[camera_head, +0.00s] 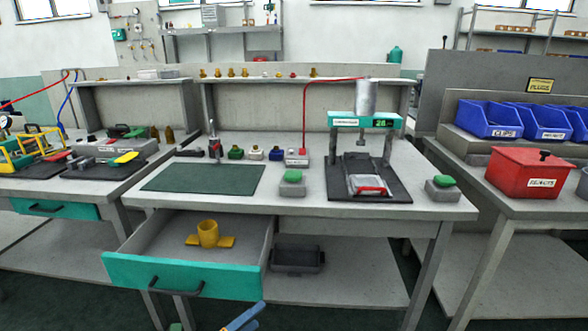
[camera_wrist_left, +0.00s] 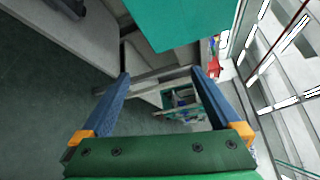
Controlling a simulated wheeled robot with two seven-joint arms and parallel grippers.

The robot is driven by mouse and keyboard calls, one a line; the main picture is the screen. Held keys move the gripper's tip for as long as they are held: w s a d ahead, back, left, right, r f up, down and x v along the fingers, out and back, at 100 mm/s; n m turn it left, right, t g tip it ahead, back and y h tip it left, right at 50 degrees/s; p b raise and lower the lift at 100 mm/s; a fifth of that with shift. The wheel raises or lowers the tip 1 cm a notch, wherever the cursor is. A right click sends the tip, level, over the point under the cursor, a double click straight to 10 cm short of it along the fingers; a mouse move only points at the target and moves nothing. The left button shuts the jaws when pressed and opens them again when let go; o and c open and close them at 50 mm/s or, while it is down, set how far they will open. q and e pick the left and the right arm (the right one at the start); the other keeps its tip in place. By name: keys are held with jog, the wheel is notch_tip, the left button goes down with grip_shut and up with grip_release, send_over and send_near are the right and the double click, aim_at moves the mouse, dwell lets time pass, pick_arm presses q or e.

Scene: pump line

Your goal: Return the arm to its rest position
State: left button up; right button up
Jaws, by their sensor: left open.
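My left gripper (camera_head: 243,318) shows at the bottom edge of the head view, below and in front of the open drawer (camera_head: 185,272). Only its blue fingers show there; most of the arm is out of the picture. In the left wrist view the gripper (camera_wrist_left: 160,82) has its two blue fingers wide apart with nothing between them. It is open and empty, clear of the bench. My right gripper is in neither view.
The drawer with a teal front stands pulled out and holds a yellow fixture (camera_head: 208,236). The workbench (camera_head: 240,202) carries a press (camera_head: 364,121), green buttons and a dark green mat (camera_head: 203,178). A red box (camera_head: 530,172) stands on the right table.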

pick_arm(q)
jog(key=s+a+f+n+g+y, duration=0.1)
jog(key=s+a+f+n+y, duration=0.25)
jog(key=f+n, duration=0.3)
jog(key=s+a+f+n+g+y, duration=0.1)
jog(key=s+a+f+n+y, duration=0.15)
jog(key=s+f+n, duration=0.4)
jog(key=s+a+f+n+g+y, duration=0.1)
jog(key=s+a+f+n+y, duration=0.25)
jog(key=f, duration=0.55)
jog(key=s+f+n+g+y, duration=0.1)
jog(key=s+f+n+g, duration=0.5)
jog(key=s, duration=0.5)
jog(key=s+f+n+g, duration=0.2)
jog(key=s+f+n, duration=0.25)
jog(key=s, duration=0.95)
notch_tip(320, 180, up, 16)
jog(key=s+g+p, duration=0.1)
jog(key=s+p, duration=0.1)
jog(key=p, duration=1.4)
jog(key=shift+y+p, duration=0.35)
jog(key=shift+p, duration=0.05)
jog(key=shift+d, duration=0.15)
jog(key=shift+c, duration=0.2)
